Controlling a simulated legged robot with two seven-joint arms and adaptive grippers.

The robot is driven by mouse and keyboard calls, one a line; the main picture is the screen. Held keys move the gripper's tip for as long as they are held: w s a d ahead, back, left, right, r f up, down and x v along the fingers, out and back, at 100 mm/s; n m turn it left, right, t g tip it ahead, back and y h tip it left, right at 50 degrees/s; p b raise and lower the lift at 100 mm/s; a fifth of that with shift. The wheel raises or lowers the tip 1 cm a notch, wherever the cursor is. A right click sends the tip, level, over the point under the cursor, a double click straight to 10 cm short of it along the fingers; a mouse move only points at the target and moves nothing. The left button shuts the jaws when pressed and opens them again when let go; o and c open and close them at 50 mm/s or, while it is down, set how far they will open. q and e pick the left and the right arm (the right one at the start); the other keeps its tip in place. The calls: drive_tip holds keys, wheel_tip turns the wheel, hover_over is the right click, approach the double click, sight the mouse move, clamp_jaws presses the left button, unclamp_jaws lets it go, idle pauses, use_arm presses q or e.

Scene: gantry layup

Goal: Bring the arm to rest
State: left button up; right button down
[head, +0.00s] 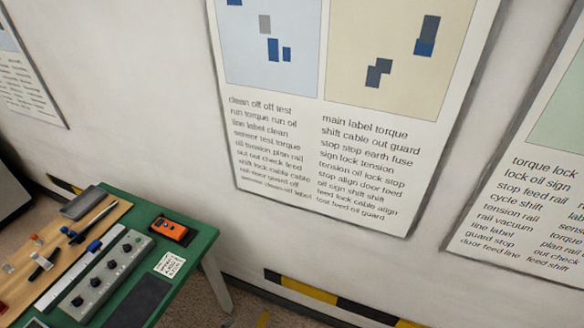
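Neither of my arms shows in the head view, and neither gripper is in view. The head view looks down past a wall at a green-topped table (205,236) in the lower left. The view is tilted.
On the table lie a wooden board (112,215), a grey box with black knobs (107,268), an orange device (169,230), a dark mat (138,300) and a small printed card (169,265). A large poster (270,150) hangs on the wall. Floor shows right of the table.

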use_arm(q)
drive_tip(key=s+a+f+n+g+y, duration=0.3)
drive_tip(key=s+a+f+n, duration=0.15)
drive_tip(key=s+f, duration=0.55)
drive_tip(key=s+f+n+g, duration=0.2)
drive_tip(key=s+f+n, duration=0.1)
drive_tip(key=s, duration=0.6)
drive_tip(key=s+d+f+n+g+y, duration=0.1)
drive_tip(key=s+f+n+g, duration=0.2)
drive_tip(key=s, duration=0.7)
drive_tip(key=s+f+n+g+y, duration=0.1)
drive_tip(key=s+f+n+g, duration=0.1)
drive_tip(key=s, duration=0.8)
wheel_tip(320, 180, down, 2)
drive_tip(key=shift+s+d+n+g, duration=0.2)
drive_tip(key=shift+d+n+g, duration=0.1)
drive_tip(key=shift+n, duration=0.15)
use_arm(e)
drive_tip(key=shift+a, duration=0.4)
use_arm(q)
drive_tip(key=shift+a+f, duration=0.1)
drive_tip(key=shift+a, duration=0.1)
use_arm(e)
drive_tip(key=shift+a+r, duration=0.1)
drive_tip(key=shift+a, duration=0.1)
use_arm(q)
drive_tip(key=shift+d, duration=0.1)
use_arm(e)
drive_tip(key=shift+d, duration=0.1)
